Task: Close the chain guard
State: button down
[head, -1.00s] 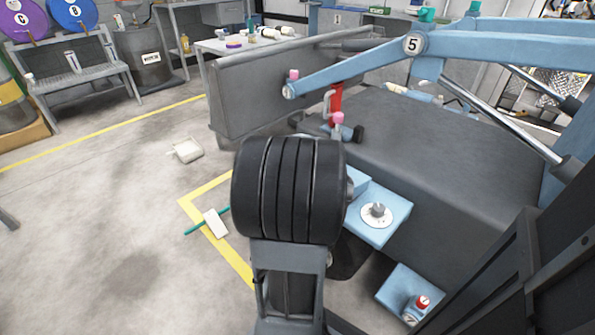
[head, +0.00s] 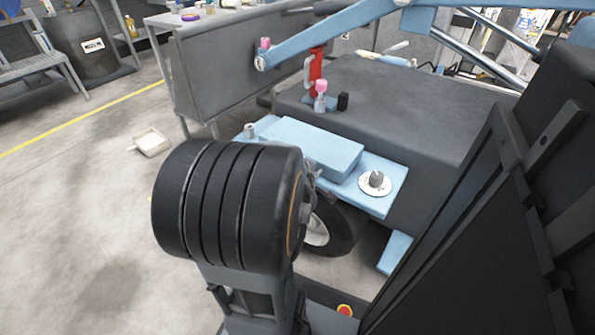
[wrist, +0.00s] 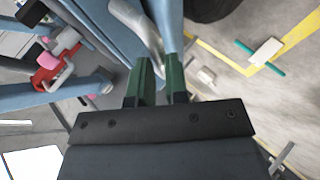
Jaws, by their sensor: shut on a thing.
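A long light-blue cover (head: 312,146), which looks like the chain guard, lies along the side of the dark grey machine in the head view. I cannot tell whether it is fully down. In the wrist view, my gripper (wrist: 158,72) has two green fingers close together at a grey curved handle (wrist: 137,20) beside a light-blue part (wrist: 168,22). The fingers are shut on the handle's end. In the head view, my thick black wrist hides most of the gripper and the near edge of the cover.
A round white dial with a grey knob (head: 376,181) sits on the blue ledge right of the cover. A wheel (head: 335,228) is below. A red post (head: 318,66) and a blue arm (head: 330,34) stand behind. A white tray (head: 151,142) lies on open floor at left.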

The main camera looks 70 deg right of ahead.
jog(key=shift+w+a+f, duration=0.1)
jog(key=shift+a+f, duration=0.1)
jog(key=shift+f, duration=0.05)
jog(key=c, duration=1.4)
grip_release()
jog(key=shift+w, duration=0.15)
jog(key=shift+o, duration=1.4)
jog(key=shift+s+r, duration=0.1)
jog(key=shift+s, duration=0.1)
jog(key=shift+r, duration=0.1)
